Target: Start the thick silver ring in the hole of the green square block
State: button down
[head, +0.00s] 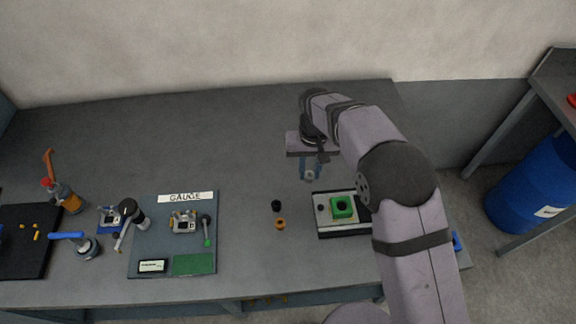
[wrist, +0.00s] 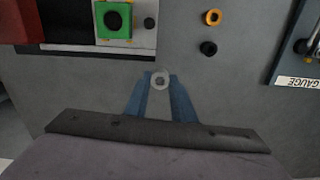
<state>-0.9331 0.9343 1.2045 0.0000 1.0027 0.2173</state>
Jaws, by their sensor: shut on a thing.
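My gripper (head: 310,174) has blue fingers and is shut on the thick silver ring (head: 310,175). In the wrist view the silver ring (wrist: 160,81) sits between the fingertips (wrist: 160,84), its small hole facing the camera. The green square block (head: 343,208) rests on a white and black fixture (head: 327,226), its dark round hole facing up. The green block also shows at the top left of the wrist view (wrist: 101,19). The gripper and ring are apart from the block, behind it and to its left in the head view.
A black ring (head: 276,206) and an orange ring (head: 280,224) lie on the bench left of the fixture. A mat marked GAUGE (head: 145,208) holds several tools farther left. A blue barrel (head: 532,185) stands off the bench at right. The back of the bench is clear.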

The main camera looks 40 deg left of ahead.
jog(key=d+r+p, duration=0.1)
jog(key=d+r, duration=0.1)
jog(key=d, duration=0.9)
jog(key=shift+w+d+r, duration=0.15)
jog(key=shift+d+r, duration=0.1)
jog(key=shift+d, duration=0.15)
jog(key=shift+f, duration=0.2)
notch_tip(320, 180, down, 3)
jog(key=b, duration=0.3)
jog(key=shift+f, duration=0.2)
jog(key=shift+r, duration=0.1)
jog(key=shift+p, duration=0.4)
jog(key=shift+f+b, duration=0.45)
jog(key=shift+f, duration=0.55)
dwell(1.7)
